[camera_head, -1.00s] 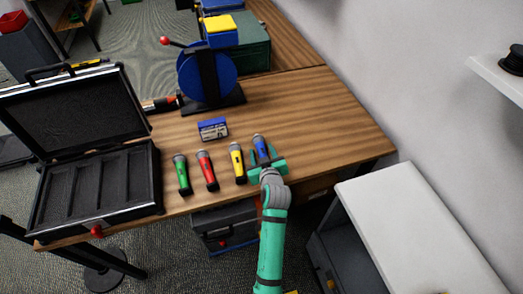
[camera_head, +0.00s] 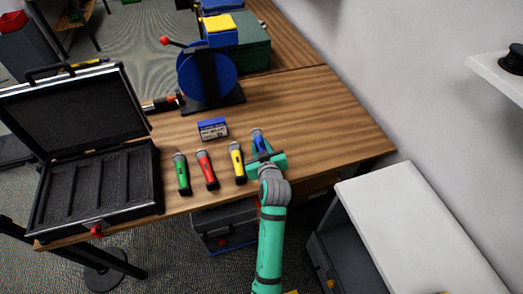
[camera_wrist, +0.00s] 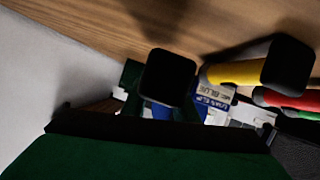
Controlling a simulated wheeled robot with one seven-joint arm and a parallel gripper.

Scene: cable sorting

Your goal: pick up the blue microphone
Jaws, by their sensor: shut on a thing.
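The blue microphone (camera_head: 259,143) has a grey head and is at the right end of a row of microphones near the table's front edge. My gripper (camera_head: 262,153) is shut on its body, with the grey head showing beyond the fingers. In the wrist view the microphone's dark square end (camera_wrist: 168,76) faces the camera and hides most of its body. Whether it is clear of the table is hard to tell.
The yellow microphone (camera_head: 237,163) is close on the left, then the red (camera_head: 207,170) and green (camera_head: 181,174) ones. A small blue-and-white box (camera_head: 212,129) lies behind them. An open black case (camera_head: 150,180) stands at the left. The table's right side is clear.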

